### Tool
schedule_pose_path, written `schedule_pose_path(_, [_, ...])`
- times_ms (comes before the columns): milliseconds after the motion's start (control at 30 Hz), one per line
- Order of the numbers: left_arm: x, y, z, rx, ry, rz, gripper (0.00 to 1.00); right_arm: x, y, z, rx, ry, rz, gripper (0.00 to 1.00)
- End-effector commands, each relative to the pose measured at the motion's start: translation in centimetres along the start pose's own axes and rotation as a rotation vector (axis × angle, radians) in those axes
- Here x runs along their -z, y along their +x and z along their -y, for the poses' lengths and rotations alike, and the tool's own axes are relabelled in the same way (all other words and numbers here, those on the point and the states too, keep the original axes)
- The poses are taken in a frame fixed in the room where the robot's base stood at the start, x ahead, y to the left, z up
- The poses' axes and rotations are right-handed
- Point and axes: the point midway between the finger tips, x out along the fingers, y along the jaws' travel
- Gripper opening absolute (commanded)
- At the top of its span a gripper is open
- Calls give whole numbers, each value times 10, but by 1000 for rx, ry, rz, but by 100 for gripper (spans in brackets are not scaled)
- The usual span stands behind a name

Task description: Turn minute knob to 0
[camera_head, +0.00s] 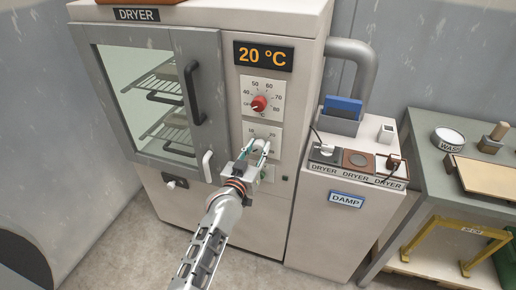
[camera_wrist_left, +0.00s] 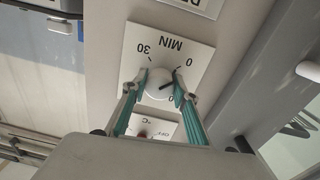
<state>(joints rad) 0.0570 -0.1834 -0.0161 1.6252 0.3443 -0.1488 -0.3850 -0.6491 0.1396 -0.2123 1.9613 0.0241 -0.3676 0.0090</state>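The minute dial plate (camera_head: 265,130) is on the dryer front, below the red temperature knob (camera_head: 259,103). My left gripper (camera_head: 258,148) reaches it from below and covers much of it in the head view. In the left wrist view the plate (camera_wrist_left: 143,43) appears upside down, marked MIN, with 30 at upper left and 0 at upper right. The round white minute knob (camera_wrist_left: 158,78) sits between my left gripper's fingertips (camera_wrist_left: 160,88), which appear to touch both its sides. A short dark mark shows on the knob, partly hidden by the right-hand finger. My right gripper is out of view.
The dryer door (camera_head: 152,98) with its dark handle (camera_head: 193,93) is left of the dials. A display (camera_head: 263,56) reads 20 °C. A damp cabinet (camera_head: 333,225) with switches on top stands close on the right. A bench (camera_head: 440,185) stands farther right.

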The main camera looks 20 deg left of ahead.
Motion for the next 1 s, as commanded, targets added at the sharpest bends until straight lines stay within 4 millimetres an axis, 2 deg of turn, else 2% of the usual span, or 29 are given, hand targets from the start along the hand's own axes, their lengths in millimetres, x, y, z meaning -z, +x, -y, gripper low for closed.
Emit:
schedule_pose_path(233, [2,0,-1,-1,-50,1,7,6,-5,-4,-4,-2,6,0])
schedule_pose_path(433, [0,0,0,-1,-96,-2,7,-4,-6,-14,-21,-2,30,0])
schedule_pose_path(600, [-1,0,0,-1,-94,-2,7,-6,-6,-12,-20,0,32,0])
schedule_pose_path(633, [-1,0,0,-1,-94,-2,36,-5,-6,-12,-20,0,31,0])
schedule_pose_path(667, [-1,0,0,-1,-94,-2,44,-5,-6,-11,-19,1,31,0])
schedule_pose_path(1000, [-1,-1,0,-1,-94,-2,45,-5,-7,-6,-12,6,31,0])
